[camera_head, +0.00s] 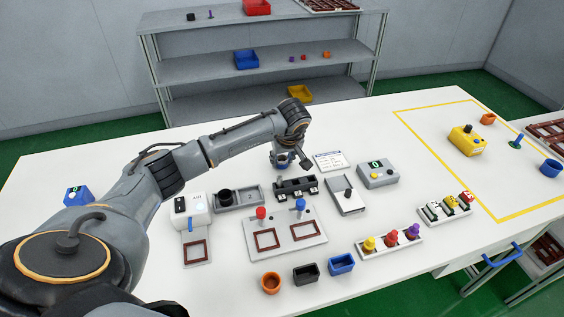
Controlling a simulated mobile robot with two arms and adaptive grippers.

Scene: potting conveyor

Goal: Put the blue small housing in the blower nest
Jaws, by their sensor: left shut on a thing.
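My left gripper (284,163) is over the middle of the white table, at the end of the arm that reaches in from the left. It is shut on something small. A little blue shows there, but the fingers and wrist hide most of it, so its shape is unclear. Just below it in the picture is a dark fixture with several slots (297,186). I cannot tell whether the held thing touches it. A blue rectangular housing (341,264) stands at the table's front. I cannot tell which fixture is the blower nest. My right gripper is not in view.
Black (305,274) and orange (271,283) housings stand beside the blue one. A plate with red and blue knobs (286,237), a grey tray (252,198) and a grey box with green display (378,174) crowd the middle. The yellow-outlined area at right has free room.

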